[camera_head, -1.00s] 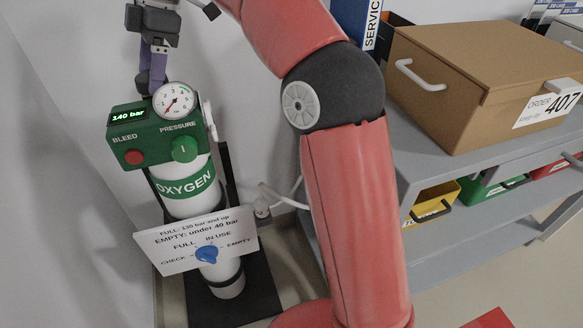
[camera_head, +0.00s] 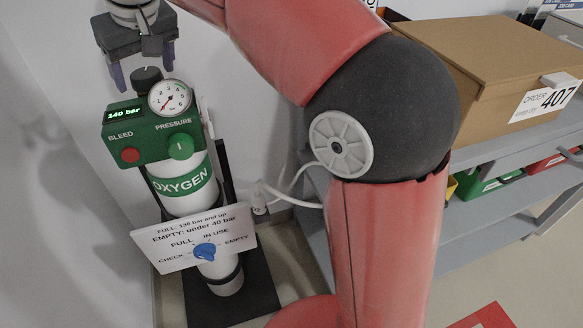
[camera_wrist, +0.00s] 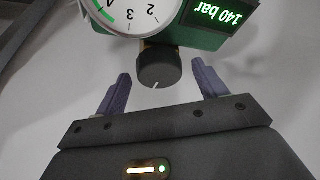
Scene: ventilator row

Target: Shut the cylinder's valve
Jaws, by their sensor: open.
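The oxygen cylinder (camera_head: 187,205) stands upright against the wall, with a green regulator block (camera_head: 150,135) on top. The valve is a black round knob (camera_head: 147,80) behind the gauge; in the wrist view the knob (camera_wrist: 159,70) has a white line mark on its end. My gripper (camera_head: 143,77) is open above the knob. In the wrist view, the fingertips of my gripper (camera_wrist: 161,82) are spread to either side of the knob, not visibly touching it. The round gauge (camera_head: 170,98) and a green display (camera_head: 124,114) reading 140 bar sit beside it.
A red bleed button (camera_head: 130,154) and green pressure knob (camera_head: 181,146) are on the block's front. A grey shelf (camera_head: 490,165) with a cardboard box (camera_head: 480,60) stands right. My red arm covers the middle.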

